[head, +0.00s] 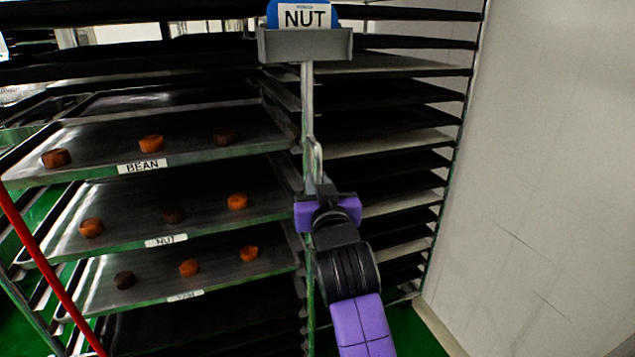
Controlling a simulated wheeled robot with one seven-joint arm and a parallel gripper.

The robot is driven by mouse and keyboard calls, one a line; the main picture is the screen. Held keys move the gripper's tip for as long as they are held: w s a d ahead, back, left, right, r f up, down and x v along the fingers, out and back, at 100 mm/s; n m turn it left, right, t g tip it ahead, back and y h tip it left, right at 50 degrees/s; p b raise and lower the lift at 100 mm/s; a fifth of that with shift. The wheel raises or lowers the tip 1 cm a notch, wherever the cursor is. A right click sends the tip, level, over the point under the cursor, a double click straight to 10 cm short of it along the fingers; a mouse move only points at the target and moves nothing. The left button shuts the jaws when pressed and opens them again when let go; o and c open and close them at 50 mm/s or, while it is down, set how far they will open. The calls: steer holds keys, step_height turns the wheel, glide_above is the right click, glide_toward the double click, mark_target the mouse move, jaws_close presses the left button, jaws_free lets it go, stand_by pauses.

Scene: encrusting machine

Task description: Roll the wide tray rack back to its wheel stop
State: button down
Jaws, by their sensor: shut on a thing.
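A tall tray rack fills the left and middle of the head view. Its left part holds wide metal trays (205,208) with small round cakes and labels. Dark trays (410,150) fill its right part, or a second rack close beside it; I cannot tell which. A grey upright post (307,100) stands between them and carries a looped metal handle (317,155). My purple and black gripper (318,190) is at the lower end of this handle and shut on it. My gripper hides part of the post. The rack's wheels and a wheel stop cannot be made out.
A holder (305,45) with a blue-edged NUT card tops the post. A pale wall (550,170) stands close on the right, with a light strip (440,325) along its foot. A red bar (45,265) crosses the lower left. Green floor (408,335) shows below.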

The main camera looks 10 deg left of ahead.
steer(key=shift+a, duration=0.15)
steer(key=c, duration=1.4)
jaws_free()
steer(key=shift+o, duration=0.2)
steer(key=v, duration=0.7)
steer(key=shift+s+b, duration=0.35)
